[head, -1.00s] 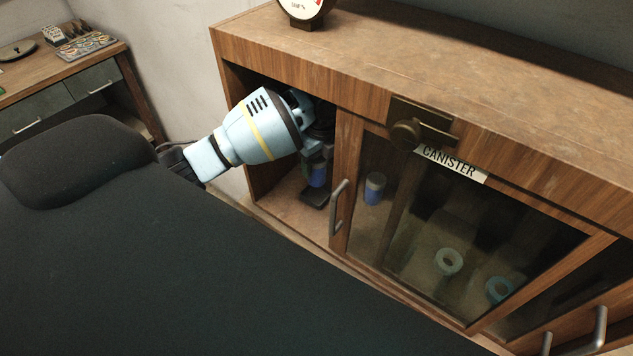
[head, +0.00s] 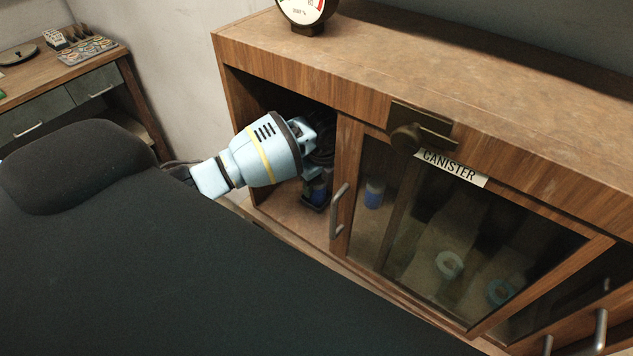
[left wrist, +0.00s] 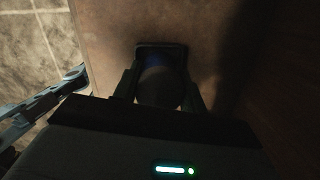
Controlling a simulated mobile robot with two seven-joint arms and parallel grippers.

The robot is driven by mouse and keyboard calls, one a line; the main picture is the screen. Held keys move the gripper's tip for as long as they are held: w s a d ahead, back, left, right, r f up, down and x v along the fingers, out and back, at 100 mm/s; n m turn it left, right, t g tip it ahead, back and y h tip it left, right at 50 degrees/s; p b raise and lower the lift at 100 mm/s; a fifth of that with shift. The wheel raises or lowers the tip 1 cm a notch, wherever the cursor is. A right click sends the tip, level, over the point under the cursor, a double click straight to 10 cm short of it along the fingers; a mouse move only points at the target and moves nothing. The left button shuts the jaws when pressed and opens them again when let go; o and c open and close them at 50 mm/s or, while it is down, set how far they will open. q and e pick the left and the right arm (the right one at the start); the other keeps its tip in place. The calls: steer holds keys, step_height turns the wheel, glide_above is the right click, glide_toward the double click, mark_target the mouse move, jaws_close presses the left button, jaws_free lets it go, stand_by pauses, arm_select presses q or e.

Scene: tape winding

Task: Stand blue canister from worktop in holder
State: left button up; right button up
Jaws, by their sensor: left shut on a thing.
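My left arm reaches into the open left bay of the wooden cabinet. The left gripper (left wrist: 163,92) is shut on a blue canister (head: 317,191), with a finger on either side of it. In the left wrist view the canister (left wrist: 160,85) is seen from above, its grey top nearest and blue beyond. A dark square-rimmed holder (left wrist: 176,46) lies at the canister's far side on the bay floor. In the head view the canister looks upright, low over the dark holder. I cannot tell whether it is fully seated. My right gripper is out of view.
Another blue canister (head: 374,193) with a pale top stands behind the glass door (head: 420,250) labelled CANISTER. Two ring-shaped things (head: 450,264) are also behind glass. The bay's side wall and the door handle (head: 337,211) flank my arm. A gauge (head: 306,12) stands on top.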

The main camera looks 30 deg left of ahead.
arm_select(q)
steer(key=shift+f, duration=0.15)
steer(key=o, duration=1.1)
steer(key=shift+s+d+r, duration=0.1)
steer(key=shift+d+r, duration=0.05)
steer(key=shift+r, duration=1.15)
steer(key=shift+d+r, duration=0.15)
steer(key=shift+r, duration=1.15)
steer(key=shift+s+d+r, duration=0.1)
steer(key=shift+d+r, duration=0.05)
steer(key=shift+r, duration=1.15)
